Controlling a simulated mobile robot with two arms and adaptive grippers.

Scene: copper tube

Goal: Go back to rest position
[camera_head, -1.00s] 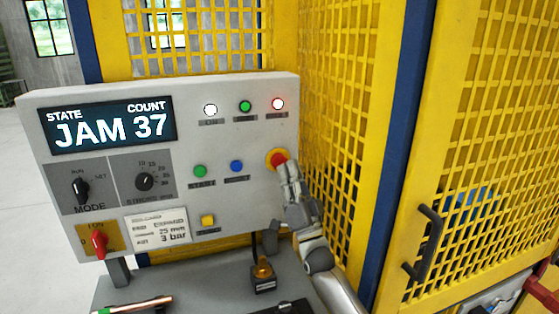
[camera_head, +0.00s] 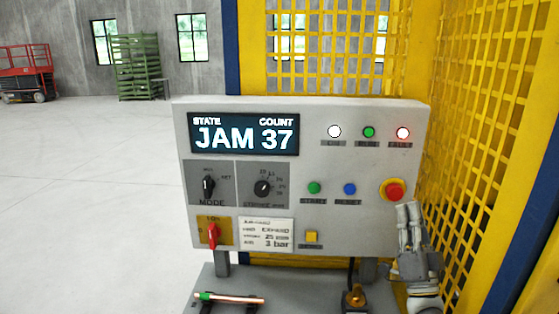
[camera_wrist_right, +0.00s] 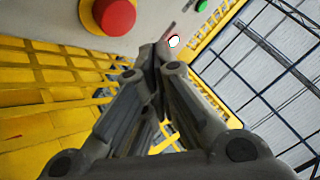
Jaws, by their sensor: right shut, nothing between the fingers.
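My right gripper (camera_head: 408,212) is at the lower right of the control panel (camera_head: 365,240) in the head view, its fingers pointing up, just below the red emergency button (camera_head: 395,191). In the right wrist view the gripper (camera_wrist_right: 158,52) is shut with nothing between its fingers, and the red button (camera_wrist_right: 114,15) on its yellow ring shows at the top left, apart from the fingertips. My left gripper is not in view. The panel display (camera_head: 243,135) reads JAM 37.
A yellow mesh fence (camera_head: 500,120) with blue posts stands close at the right. A copper tube (camera_head: 230,298) lies on a holder on the grey bench below the panel. Open floor (camera_head: 90,200) lies at the left, with a green rack (camera_head: 136,65) and a red lift (camera_head: 25,70) far back.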

